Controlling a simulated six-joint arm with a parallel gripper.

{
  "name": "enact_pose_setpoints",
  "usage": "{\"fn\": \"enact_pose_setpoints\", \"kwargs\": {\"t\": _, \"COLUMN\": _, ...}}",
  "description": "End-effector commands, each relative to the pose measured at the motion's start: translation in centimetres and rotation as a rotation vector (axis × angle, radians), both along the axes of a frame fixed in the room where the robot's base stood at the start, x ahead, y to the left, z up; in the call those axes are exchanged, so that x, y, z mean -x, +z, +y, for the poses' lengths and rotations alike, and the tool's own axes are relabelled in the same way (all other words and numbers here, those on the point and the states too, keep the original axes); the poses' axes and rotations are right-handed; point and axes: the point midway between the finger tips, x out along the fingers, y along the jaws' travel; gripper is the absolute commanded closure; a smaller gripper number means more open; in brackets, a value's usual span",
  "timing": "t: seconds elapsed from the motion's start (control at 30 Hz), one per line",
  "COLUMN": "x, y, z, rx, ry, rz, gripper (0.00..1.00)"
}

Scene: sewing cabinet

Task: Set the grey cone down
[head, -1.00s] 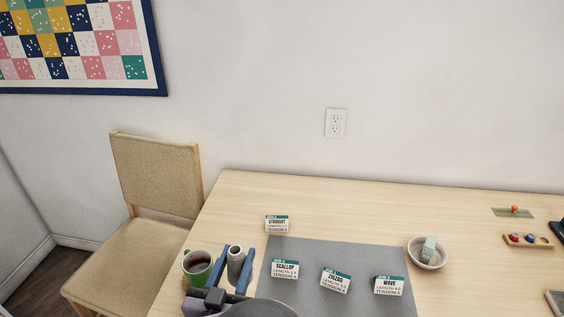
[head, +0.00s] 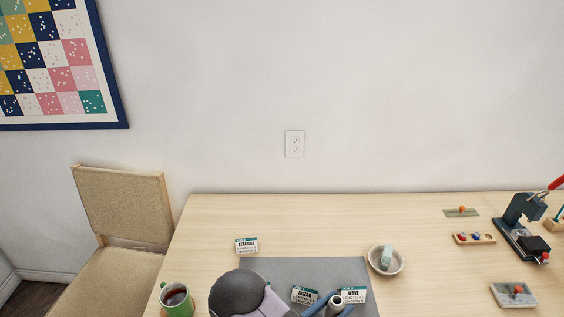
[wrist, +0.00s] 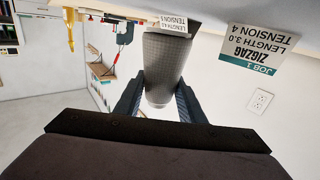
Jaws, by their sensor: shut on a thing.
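The grey cone (head: 335,303) shows as a pale round end with a dark hole in the head view. It is between the blue fingers of my gripper (head: 335,305), which is shut on it. In the wrist view the cone (wrist: 165,65) is a grey textured taper between both fingers (wrist: 158,105). The gripper is over the grey mat (head: 305,268), by the zigzag card (head: 305,294) and the wave card (head: 354,295). I cannot tell whether the cone touches the mat.
A straight card (head: 246,246) stands at the mat's back left. A green mug (head: 176,300) of dark liquid is at the left edge. A white bowl (head: 386,260) with a pale block is right of the mat. A dark press (head: 520,225) stands far right.

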Motion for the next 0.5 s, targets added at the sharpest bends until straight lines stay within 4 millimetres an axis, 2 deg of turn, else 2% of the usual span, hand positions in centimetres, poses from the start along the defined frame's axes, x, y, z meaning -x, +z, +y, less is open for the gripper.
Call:
{"fn": "enact_pose_setpoints", "kwargs": {"t": 0.2, "x": 0.0, "y": 0.7, "z": -1.3, "rx": 0.0, "ry": -0.035, "rz": 0.0, "gripper": 0.87}}
{"fn": "enact_pose_setpoints", "kwargs": {"t": 0.37, "x": -0.1, "y": 1.0, "z": -1.2, "rx": -0.001, "ry": -0.03, "rz": -0.001, "gripper": 0.87}}
{"fn": "enact_pose_setpoints", "kwargs": {"t": 0.5, "x": -1.1, "y": 1.9, "z": -0.4, "rx": 0.001, "ry": 0.049, "rz": 0.001, "gripper": 0.87}}
